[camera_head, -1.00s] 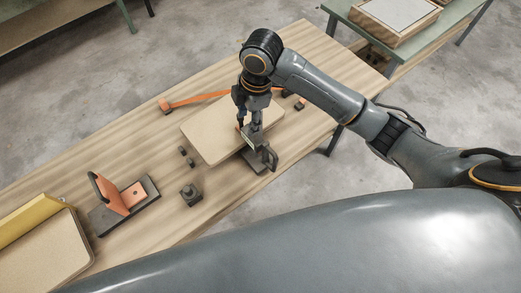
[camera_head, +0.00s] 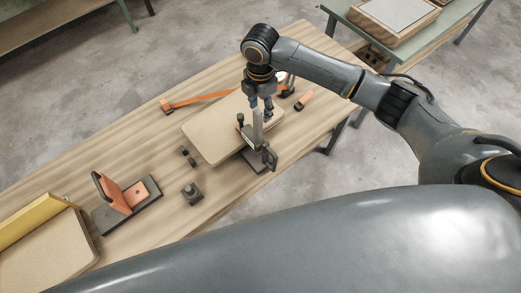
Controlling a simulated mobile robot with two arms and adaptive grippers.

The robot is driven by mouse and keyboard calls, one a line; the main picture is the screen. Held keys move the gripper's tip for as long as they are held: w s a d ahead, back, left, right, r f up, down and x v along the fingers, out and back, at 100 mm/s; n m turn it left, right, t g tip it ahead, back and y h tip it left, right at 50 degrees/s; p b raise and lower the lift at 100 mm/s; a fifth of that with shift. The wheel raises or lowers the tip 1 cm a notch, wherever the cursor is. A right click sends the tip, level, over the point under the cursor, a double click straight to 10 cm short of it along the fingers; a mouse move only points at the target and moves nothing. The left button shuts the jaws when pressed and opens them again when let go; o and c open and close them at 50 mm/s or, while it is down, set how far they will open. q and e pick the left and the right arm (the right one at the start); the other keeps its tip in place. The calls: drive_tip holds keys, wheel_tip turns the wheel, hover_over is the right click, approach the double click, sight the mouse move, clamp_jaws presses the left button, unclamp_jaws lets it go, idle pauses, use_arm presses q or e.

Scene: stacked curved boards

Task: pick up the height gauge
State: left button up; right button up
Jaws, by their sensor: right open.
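The height gauge has an upright silver scale (camera_head: 257,128) and a dark base (camera_head: 264,163). It stands at the front edge of the tan curved board (camera_head: 212,133) on the wooden table. My right gripper (camera_head: 261,112) comes down from above with its fingers apart at the top of the scale. The fingers partly overlap the scale in the picture. I cannot tell whether they touch it. My left gripper is not in view.
An orange bar clamp (camera_head: 200,97) lies behind the board, with an orange handle (camera_head: 304,100) to the right. A dark block (camera_head: 192,194) and small dark knobs (camera_head: 187,157) sit in front.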

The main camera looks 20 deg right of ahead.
sight(258, 118)
drive_tip(key=shift+a+f+p, duration=0.15)
drive_tip(key=shift+f+p, duration=0.15)
drive_tip(key=shift+f, duration=0.05)
drive_tip(key=f, duration=0.1)
drive_tip(key=f+p, duration=0.1)
drive_tip(key=f, duration=0.1)
drive_tip(key=shift+a+f, duration=0.25)
drive_tip(key=shift+f, duration=0.5)
drive_tip(key=shift+c, duration=0.2)
clamp_jaws()
drive_tip(key=shift+w+r, duration=0.1)
drive_tip(key=shift+w, duration=0.05)
